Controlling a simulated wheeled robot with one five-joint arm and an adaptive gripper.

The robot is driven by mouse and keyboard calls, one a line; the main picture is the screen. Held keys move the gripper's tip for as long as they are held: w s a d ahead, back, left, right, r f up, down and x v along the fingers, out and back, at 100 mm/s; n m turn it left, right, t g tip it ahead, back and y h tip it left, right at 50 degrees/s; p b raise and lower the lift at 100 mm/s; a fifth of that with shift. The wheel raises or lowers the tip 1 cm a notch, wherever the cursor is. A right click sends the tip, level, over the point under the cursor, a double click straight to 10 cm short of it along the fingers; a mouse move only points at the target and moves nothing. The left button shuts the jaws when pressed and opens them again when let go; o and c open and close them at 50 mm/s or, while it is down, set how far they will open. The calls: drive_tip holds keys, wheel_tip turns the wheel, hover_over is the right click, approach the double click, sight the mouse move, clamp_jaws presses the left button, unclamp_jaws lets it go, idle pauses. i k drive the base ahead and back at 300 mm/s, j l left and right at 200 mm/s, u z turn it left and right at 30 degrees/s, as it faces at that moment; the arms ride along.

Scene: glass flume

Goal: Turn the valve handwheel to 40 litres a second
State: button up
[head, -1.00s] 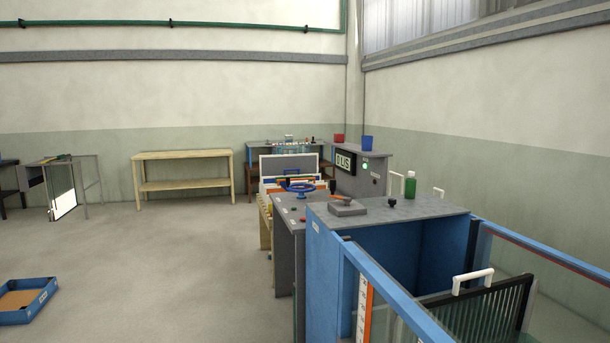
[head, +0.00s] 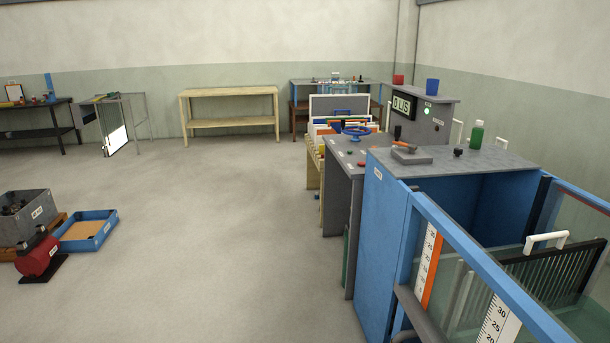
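The blue valve handwheel (head: 357,130) stands on a grey bench (head: 345,158) right of the middle in the head view. The flow display (head: 402,106) on the grey cabinet behind it reads 0 L/S, with a green light (head: 428,107) beside it. My gripper is not in view, and nothing touches the handwheel.
The blue flume end tank (head: 385,215) and glass-walled channel (head: 575,275) fill the right foreground. The middle floor (head: 240,220) is clear.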

sight(357, 132)
drive_tip(key=i+j+u, duration=0.1)
drive_tip(key=i+j, duration=0.35)
drive_tip(key=i+j+u, duration=0.15)
drive_tip(key=i+j, duration=0.25)
drive_tip(key=i, duration=0.15)
drive_tip(key=i+j+u, duration=0.1)
drive_tip(key=i+j, duration=0.25)
drive_tip(key=i, duration=0.15)
drive_tip(key=i+z, duration=0.1)
drive_tip(key=i, duration=1.65)
drive_tip(key=i+z, duration=0.15)
drive_tip(key=i, duration=0.75)
drive_tip(key=i+j+z, duration=0.2)
drive_tip(key=i, duration=0.65)
drive_tip(key=i+l+u, duration=0.3)
drive_tip(key=i+l, duration=1.1)
drive_tip(key=i+j, duration=0.05)
